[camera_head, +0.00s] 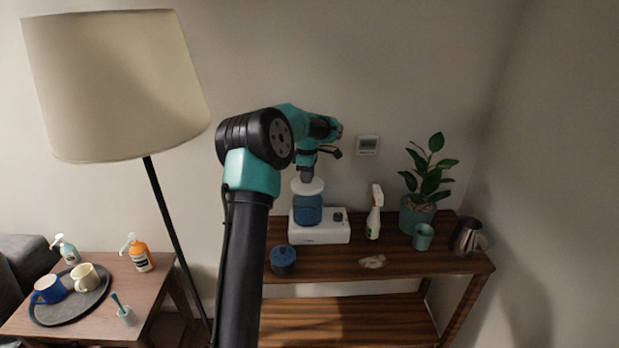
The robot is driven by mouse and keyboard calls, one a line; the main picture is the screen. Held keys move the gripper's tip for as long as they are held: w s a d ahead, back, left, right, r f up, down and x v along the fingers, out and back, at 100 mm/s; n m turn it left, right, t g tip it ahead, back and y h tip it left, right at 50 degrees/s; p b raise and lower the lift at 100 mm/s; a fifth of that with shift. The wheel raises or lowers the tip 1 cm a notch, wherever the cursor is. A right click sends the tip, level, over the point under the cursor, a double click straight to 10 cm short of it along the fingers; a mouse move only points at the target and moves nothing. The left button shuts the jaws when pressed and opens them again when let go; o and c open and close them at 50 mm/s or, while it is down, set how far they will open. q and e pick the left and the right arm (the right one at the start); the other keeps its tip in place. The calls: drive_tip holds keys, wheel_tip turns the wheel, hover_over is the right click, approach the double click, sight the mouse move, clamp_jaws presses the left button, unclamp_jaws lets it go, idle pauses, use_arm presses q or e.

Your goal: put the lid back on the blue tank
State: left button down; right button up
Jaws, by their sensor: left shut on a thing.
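The blue tank (308,209) is translucent and stands upright on a white base unit (326,236) on the wooden shelf. The white lid (308,187) is a round disc at the tank's top. My left gripper (307,178) points down from above and is shut on the lid. I cannot tell whether the lid touches the tank's rim or is slightly above it. My left arm comes up from the bottom and bends over toward the tank. My right gripper is not in view.
A dark blue jar (283,262) stands at the shelf's front left. A spray bottle (374,214), plant pot (416,215), green cup (423,237) and metal jug (466,237) stand to the right. A floor lamp (115,85) rises at left. The shelf's front right is mostly clear.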

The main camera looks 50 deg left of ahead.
use_arm(q)
drive_tip(key=shift+f, duration=0.1)
drive_tip(key=shift+f, duration=3.1)
drive_tip(key=shift+f, duration=0.15)
drive_tip(key=c, duration=0.9)
unclamp_jaws()
drive_tip(key=shift+o, duration=0.3)
drive_tip(key=o, duration=0.4)
